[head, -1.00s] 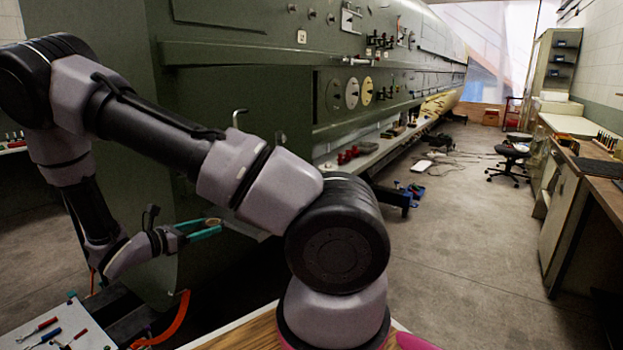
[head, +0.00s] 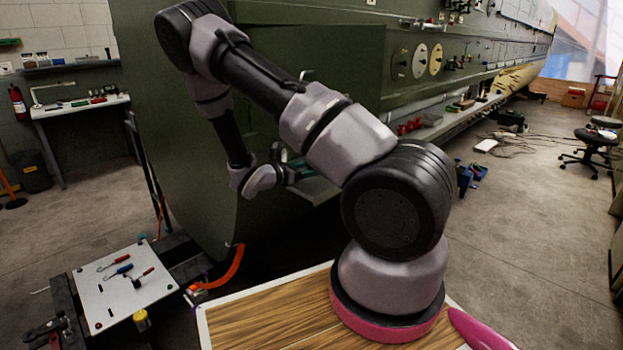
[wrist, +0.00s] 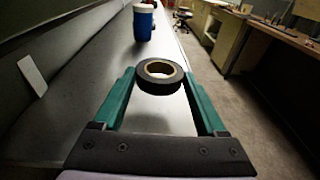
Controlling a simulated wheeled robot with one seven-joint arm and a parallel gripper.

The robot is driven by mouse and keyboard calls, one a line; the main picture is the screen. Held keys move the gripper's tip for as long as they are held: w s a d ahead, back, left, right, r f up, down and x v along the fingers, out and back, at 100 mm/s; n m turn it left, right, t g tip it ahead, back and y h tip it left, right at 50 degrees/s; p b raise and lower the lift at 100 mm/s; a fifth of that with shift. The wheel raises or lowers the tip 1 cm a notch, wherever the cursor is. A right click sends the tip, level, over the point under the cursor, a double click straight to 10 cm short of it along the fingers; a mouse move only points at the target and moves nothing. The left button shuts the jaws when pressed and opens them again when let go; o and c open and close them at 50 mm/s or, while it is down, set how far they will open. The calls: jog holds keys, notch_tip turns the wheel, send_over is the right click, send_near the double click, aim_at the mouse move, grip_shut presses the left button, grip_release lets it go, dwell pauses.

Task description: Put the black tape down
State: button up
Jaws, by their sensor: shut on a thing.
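The black tape (wrist: 158,76) is a dark roll with a pale inner ring. In the wrist view it sits between the two green fingertips of my gripper (wrist: 160,88), which is shut on it. The roll is held over a smooth grey surface (wrist: 160,120); I cannot tell whether it touches that surface. In the head view my gripper (head: 296,170) shows only in part beside the green fuselage, behind my forearm, and the tape cannot be made out there.
A blue container with a white lid (wrist: 143,22) stands beyond the tape. A white plate with several hand tools (head: 125,285) is at lower left in the head view. A workbench (head: 85,105) stands at back left. Open floor (head: 530,200) lies to the right.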

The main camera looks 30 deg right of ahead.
aim_at(310, 183)
jog(key=shift+d+f, duration=0.1)
jog(key=shift+f, duration=1.65)
jog(key=o, duration=1.3)
jog(key=shift+f, duration=0.15)
jog(key=shift+c, duration=0.2)
jog(key=shift+a+r, duration=0.2)
jog(key=shift+a, duration=0.1)
jog(key=v, duration=1.1)
jog(key=shift+a, duration=0.15)
jog(key=shift+s, duration=0.15)
